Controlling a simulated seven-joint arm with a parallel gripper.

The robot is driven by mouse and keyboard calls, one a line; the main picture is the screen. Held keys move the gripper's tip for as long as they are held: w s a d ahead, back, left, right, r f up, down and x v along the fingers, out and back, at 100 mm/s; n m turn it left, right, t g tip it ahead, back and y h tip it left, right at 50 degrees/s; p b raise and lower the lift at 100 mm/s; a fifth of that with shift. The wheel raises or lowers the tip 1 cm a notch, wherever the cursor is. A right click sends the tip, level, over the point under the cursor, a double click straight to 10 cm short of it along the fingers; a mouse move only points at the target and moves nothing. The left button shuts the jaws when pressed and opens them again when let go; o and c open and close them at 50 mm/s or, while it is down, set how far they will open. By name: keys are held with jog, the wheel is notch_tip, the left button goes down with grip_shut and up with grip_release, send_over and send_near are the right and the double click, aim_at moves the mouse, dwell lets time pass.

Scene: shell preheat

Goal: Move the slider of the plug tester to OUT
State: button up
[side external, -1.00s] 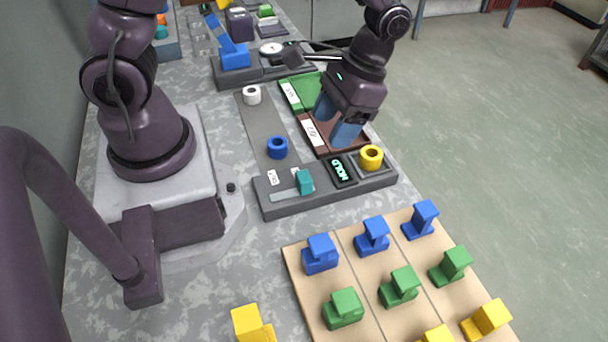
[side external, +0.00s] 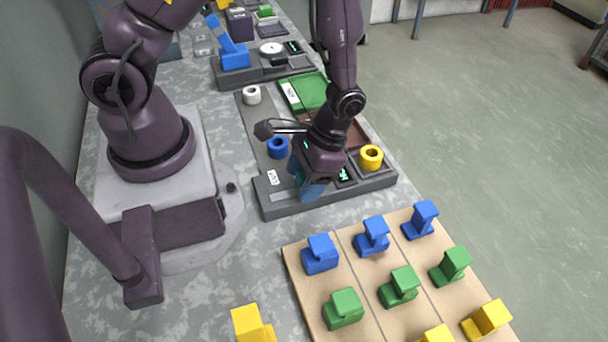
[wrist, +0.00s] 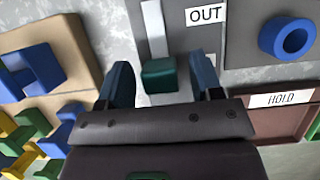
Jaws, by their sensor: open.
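The plug tester (side external: 350,190) is a dark grey block with a slot (side external: 280,197) along its front. In the wrist view its teal slider (wrist: 160,74) sits at the near end of the pale slot (wrist: 154,28), away from the end beside the OUT label (wrist: 205,13). In the side view the slider is hidden behind my gripper (side external: 308,190). My gripper, also in the wrist view (wrist: 162,72), is open and points down, with its blue fingers on either side of the slider. Gaps show between fingers and slider.
A yellow ring (side external: 371,157) stands at the tester's right end. A blue ring (side external: 277,147) sits on the grey strip behind. A brown HOLD tray (wrist: 290,108) and a green tray (side external: 310,92) lie beyond. A tan board (side external: 297,270) with several coloured blocks lies in front.

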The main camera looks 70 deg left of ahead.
aim_at(270, 199)
grip_shut()
jog(key=shift+s, duration=2.55)
grip_release()
